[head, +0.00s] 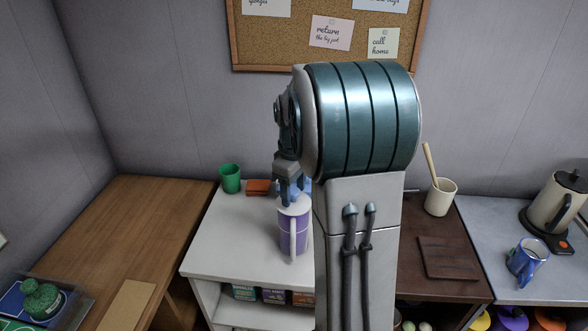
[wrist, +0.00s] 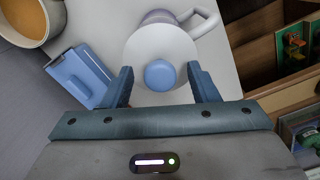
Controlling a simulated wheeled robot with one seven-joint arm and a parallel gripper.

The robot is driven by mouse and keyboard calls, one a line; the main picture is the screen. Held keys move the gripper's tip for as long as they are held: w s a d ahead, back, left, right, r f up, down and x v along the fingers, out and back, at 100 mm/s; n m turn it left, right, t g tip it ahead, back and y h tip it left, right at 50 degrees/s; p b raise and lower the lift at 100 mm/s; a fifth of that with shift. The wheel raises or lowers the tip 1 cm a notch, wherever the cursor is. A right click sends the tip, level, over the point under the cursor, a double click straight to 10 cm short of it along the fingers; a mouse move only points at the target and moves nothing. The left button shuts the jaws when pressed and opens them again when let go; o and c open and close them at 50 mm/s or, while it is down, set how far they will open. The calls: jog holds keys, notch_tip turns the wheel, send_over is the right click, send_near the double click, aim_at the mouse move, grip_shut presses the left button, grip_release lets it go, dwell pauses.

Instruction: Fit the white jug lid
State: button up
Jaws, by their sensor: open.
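The jug (head: 287,240) is purple with a white handle and stands upright on the white counter. Its white lid (head: 295,206) lies on top of it. In the wrist view the lid (wrist: 160,44) is a white disc with a round blue knob (wrist: 160,75), and the jug's handle (wrist: 204,22) juts out beyond it. I cannot tell if the lid is fully seated. My gripper (head: 292,198) is open, pointing down just above the lid. In the wrist view my gripper (wrist: 160,88) has a finger on each side of the knob, with gaps between.
A light blue box (wrist: 78,77) and a pot with orange contents (wrist: 22,20) are close to my gripper. A green cup (head: 230,178) and an orange-brown block (head: 258,187) stand behind the jug. My arm hides the counter to the right. The counter's left front is clear.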

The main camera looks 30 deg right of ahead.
notch_tip(320, 180, up, 13)
jog(key=shift+b, duration=0.3)
jog(key=s+a+f+m+t, duration=0.1)
jog(key=s+a+f+m, duration=0.2)
jog(key=s+a+f, duration=0.2)
jog(key=s+a+f+m+t, duration=0.2)
jog(key=s+a+f, duration=0.3)
jog(key=s+a, duration=0.4)
jog(key=s+m, duration=0.1)
jog(key=s, duration=0.4)
jog(key=shift+s, duration=0.2)
jog(key=shift+f, duration=0.1)
jog(key=c, duration=0.4)
